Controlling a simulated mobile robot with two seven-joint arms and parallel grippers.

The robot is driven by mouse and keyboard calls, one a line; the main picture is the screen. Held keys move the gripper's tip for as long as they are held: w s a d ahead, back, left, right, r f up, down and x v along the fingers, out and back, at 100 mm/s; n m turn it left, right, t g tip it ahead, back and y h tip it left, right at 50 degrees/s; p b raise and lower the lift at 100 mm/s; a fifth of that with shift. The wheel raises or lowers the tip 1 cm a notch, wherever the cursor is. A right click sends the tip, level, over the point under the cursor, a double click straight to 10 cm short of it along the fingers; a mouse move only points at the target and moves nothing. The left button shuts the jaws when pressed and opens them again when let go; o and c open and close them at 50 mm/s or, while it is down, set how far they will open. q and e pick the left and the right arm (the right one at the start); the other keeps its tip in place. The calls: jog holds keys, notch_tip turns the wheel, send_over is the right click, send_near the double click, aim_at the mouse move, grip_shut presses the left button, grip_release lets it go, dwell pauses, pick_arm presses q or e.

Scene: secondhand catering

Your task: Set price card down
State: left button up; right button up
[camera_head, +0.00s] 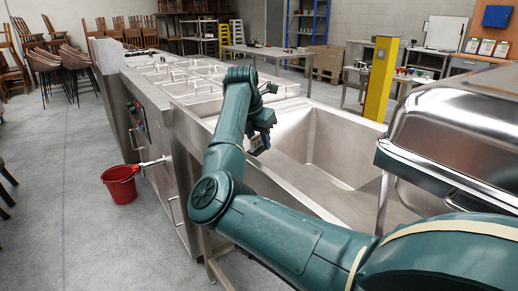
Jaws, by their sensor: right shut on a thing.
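My right arm comes in from the lower right, bends at the elbow and reaches up over the near edge of the steel sink (330,150). My right gripper (258,146) points down at the left side of the sink basin, seen small and partly behind its own wrist. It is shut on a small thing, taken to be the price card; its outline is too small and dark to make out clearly. My left gripper is not in view.
A steel counter with lidded wells (180,75) runs behind the sink. A red bucket (120,184) stands on the floor at left. A shiny steel dome-like unit (460,130) is close at right. A yellow post (380,80) and a steel table (265,50) stand farther back.

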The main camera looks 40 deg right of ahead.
jog(key=shift+f, duration=1.25)
jog(key=shift+f, duration=0.2)
jog(key=o, duration=1)
jog(key=shift+c, duration=0.2)
